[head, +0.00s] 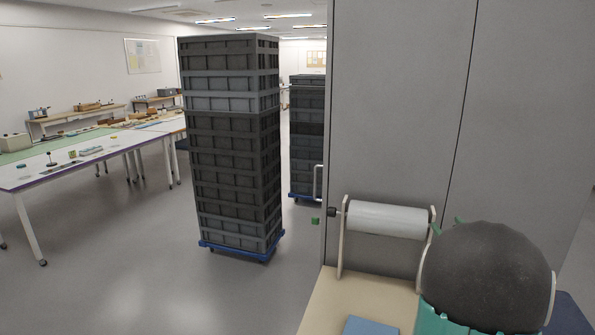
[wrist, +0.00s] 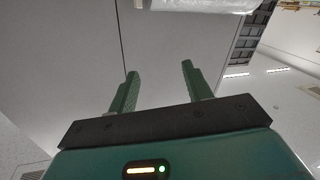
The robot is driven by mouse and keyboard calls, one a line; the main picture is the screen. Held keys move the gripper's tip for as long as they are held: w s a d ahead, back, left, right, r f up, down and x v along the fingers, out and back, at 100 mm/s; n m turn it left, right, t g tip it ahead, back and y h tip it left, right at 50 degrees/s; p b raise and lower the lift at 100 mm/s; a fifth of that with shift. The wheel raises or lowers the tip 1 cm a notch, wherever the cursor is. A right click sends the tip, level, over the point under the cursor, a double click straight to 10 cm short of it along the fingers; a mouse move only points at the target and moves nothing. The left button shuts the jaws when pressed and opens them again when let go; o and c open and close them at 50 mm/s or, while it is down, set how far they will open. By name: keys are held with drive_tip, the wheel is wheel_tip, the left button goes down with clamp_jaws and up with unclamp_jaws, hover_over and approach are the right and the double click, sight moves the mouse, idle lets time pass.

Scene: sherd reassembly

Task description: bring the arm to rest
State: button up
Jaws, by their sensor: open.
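My gripper (wrist: 158,68) shows in the wrist view with its two green fingers spread apart. Nothing is between them. Grey panelling fills the view behind the fingers. In the head view, a dark rounded part of my arm fills the lower right, with teal parts below it. Two small green tips show at its upper left edge and look like my fingers; the rest of the gripper is hidden there.
A white roll (head: 387,219) on an upright stand is close left of my arm; it also shows in the wrist view (wrist: 200,5). A grey cabinet (head: 395,110) rises behind. Stacked grey crates (head: 232,140) stand on a blue dolly. A long table (head: 60,172) is far left. Floor between is clear.

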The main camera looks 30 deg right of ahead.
drive_tip(key=w+a+r+m+g+y, duration=0.1)
drive_tip(key=w+a+r+g, duration=0.1)
drive_tip(key=a, duration=1.1)
drive_tip(key=w+a+r+m+g+y, duration=0.1)
drive_tip(key=w+a+g, duration=0.15)
drive_tip(key=a, duration=1.15)
drive_tip(key=s+a+f+n+g+y, duration=0.2)
drive_tip(key=s+a, duration=0.6)
drive_tip(key=a, duration=0.5)
drive_tip(key=s+a+f+n+g+y, duration=0.2)
drive_tip(key=s+a, duration=0.6)
drive_tip(key=a, duration=0.5)
wheel_tip(320, 180, down, 2)
drive_tip(key=g+y, duration=0.1)
drive_tip(key=y, duration=0.1)
drive_tip(key=shift+s+a+f+n+y, duration=0.2)
drive_tip(key=shift+s+n+y, duration=0.1)
drive_tip(key=shift+s+n, duration=0.1)
drive_tip(key=shift+d+g, duration=0.1)
drive_tip(key=shift+g, duration=0.15)
drive_tip(key=c, duration=0.3)
drive_tip(key=shift+d, duration=0.2)
